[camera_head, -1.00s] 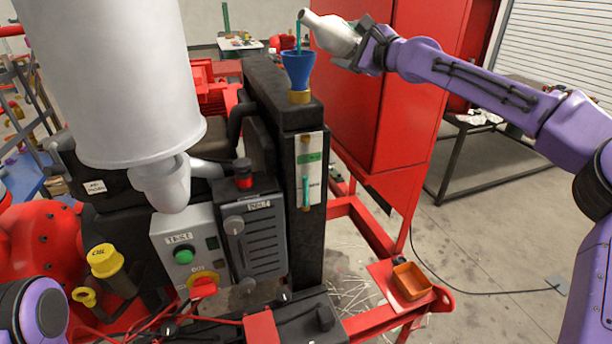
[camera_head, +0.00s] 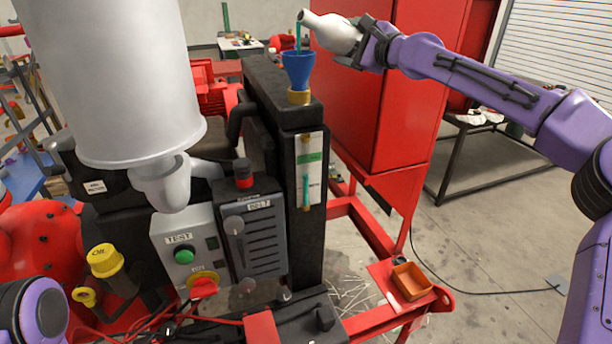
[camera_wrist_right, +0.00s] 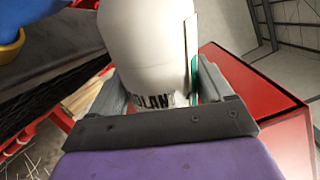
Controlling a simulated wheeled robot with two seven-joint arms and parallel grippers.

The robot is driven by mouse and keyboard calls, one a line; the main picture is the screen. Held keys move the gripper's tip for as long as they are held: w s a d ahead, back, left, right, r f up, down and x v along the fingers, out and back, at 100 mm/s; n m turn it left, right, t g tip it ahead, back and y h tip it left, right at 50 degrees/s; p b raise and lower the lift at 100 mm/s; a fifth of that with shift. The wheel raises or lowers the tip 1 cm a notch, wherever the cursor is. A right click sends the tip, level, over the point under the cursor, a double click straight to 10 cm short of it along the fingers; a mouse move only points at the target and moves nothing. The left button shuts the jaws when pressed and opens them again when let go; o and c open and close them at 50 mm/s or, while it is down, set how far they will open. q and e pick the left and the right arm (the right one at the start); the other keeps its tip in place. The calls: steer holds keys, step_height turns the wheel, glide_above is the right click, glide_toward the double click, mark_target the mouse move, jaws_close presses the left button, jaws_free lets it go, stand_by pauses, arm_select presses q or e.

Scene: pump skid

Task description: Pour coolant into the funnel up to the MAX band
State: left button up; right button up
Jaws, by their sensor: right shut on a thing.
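My right gripper (camera_head: 367,44) is shut on the white coolant bottle (camera_head: 331,32) and holds it tilted, mouth to the left. A thin teal stream (camera_head: 298,38) falls from its mouth into the blue funnel (camera_head: 298,69). The funnel stands in a brass neck (camera_head: 299,97) on top of the black tank (camera_head: 262,88). The sight gauge (camera_head: 309,170) on the tank's front has a green band (camera_head: 310,158) and a teal column (camera_head: 306,191) below it. In the right wrist view the bottle (camera_wrist_right: 150,45) sits between the fingers, its lettering partly hidden. My left gripper is out of view.
A large light-grey cylinder (camera_head: 115,80) hangs over the left foreground. A red cabinet (camera_head: 385,90) stands behind the bottle. A control box with a green button (camera_head: 184,255) and an orange tray (camera_head: 411,280) sit lower down.

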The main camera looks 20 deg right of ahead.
steer(key=shift+d+r+n, duration=0.25)
steer(key=shift+r+n, duration=0.6)
steer(key=shift+n, duration=0.05)
stand_by(2.5)
steer(key=shift+r, duration=0.1)
steer(key=shift+r+n, duration=0.2)
steer(key=shift+n, duration=0.2)
stand_by(2.8)
stand_by(0.4)
steer(key=shift+f+m, duration=0.35)
steer(key=shift+m, duration=0.35)
steer(key=shift+f+m, duration=0.3)
steer(key=shift+m, duration=0.4)
steer(key=shift+a, duration=0.1)
steer(key=f+m, duration=0.1)
steer(key=a+m, duration=0.1)
steer(key=m, duration=0.1)
steer(key=f+m, duration=0.1)
steer(key=shift+s+a+f+m, duration=0.2)
steer(key=shift+a+f+m, duration=0.1)
steer(key=shift+m, duration=0.1)
